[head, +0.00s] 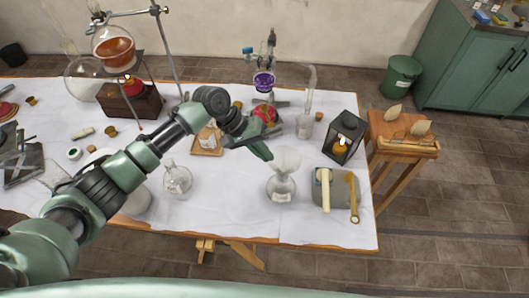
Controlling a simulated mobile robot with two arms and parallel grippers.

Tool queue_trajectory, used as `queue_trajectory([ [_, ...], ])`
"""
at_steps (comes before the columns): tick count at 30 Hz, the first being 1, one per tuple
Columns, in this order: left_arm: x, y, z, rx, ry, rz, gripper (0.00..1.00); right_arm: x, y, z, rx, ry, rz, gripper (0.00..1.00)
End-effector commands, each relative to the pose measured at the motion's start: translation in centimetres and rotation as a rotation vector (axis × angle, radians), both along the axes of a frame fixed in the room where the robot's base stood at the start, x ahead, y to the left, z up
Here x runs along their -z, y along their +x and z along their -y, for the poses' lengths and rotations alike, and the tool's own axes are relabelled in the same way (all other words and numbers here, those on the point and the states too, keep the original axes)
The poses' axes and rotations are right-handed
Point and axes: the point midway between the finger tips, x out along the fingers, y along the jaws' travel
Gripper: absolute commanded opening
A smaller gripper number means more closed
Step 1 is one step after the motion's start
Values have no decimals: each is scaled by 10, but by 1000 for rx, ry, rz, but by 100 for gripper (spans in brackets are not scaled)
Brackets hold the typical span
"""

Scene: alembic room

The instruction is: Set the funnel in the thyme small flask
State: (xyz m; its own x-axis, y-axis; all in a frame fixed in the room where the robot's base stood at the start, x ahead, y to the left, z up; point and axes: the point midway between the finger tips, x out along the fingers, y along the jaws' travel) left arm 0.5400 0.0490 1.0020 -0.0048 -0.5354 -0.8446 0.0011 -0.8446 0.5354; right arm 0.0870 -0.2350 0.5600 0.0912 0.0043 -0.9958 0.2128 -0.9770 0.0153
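A clear glass flask (281,190) with a small pale label stands upright on the white cloth at the front right of the table. The label is too small to read. A whitish translucent funnel (287,159) sits at the top of this flask, wide end up; its stem is hard to make out. My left gripper (276,145) is just behind and left of the funnel, its two fingers spread apart. One fingertip is close to the funnel's rim; I cannot tell whether they touch. My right gripper is not in view.
Another labelled flask (177,179) stands to the left. A dark lantern (343,137) and a grey board (336,191) with pale and brassy rods are at the right. A stand with a purple vessel (263,82) is behind. The cloth before the flasks is clear.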

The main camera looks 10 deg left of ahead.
Motion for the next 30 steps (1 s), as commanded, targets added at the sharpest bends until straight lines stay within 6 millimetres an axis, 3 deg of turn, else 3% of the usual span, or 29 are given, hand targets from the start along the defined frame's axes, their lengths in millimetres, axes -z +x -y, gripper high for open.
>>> queue_trajectory([
  [9, 2, 0, 0, -1, -1, 1, 0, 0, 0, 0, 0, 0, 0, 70],
  [12, 2, 0, 0, 0, -1, 0, 30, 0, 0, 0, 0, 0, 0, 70],
  [30, 3, 0, 0, 0, 0, 0, 30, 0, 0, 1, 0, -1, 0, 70],
])
